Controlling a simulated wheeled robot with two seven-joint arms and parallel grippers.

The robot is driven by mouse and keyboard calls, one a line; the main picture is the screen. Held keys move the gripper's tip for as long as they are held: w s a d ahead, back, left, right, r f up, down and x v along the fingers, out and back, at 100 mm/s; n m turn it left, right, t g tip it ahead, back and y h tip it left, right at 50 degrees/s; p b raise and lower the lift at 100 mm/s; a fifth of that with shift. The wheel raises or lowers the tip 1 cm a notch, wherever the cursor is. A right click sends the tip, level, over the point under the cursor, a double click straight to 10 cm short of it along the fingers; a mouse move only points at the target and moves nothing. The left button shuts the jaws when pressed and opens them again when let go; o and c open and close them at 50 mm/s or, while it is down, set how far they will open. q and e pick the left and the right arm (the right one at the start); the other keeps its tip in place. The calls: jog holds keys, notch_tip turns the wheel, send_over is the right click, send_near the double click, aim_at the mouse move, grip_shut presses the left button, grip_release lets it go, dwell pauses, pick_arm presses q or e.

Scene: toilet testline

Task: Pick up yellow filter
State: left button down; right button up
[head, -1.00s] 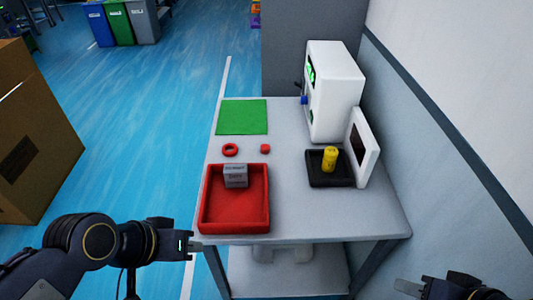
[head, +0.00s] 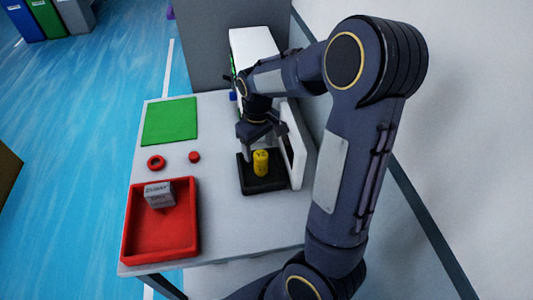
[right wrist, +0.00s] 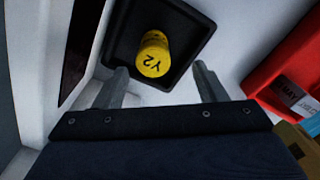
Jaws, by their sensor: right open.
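The yellow filter (head: 261,163) is a small upright cylinder standing in a black tray (head: 247,187) on the table. In the right wrist view, the filter (right wrist: 153,54) shows the mark "Y2" on its end and sits in the black tray (right wrist: 189,22). My right gripper (head: 262,138) is above and just behind the filter in the head view. In the right wrist view its two fingers (right wrist: 163,84) are spread apart and empty, with the filter a little beyond the gap between them. My left gripper is not in view.
A white machine (head: 252,45) with an open door (head: 294,150) stands close behind and right of the black tray. A red tray (head: 161,245) holding a grey box (head: 160,195), red pieces (head: 156,163) and a green mat (head: 170,121) lie to the left.

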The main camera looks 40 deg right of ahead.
aim_at(261, 155)
jog(key=f, duration=0.5)
jog(key=d+f, duration=0.1)
jog(key=f, duration=0.1)
jog(key=shift+f, duration=0.35)
jog(key=c, duration=1.2)
jog(key=shift+r, duration=0.1)
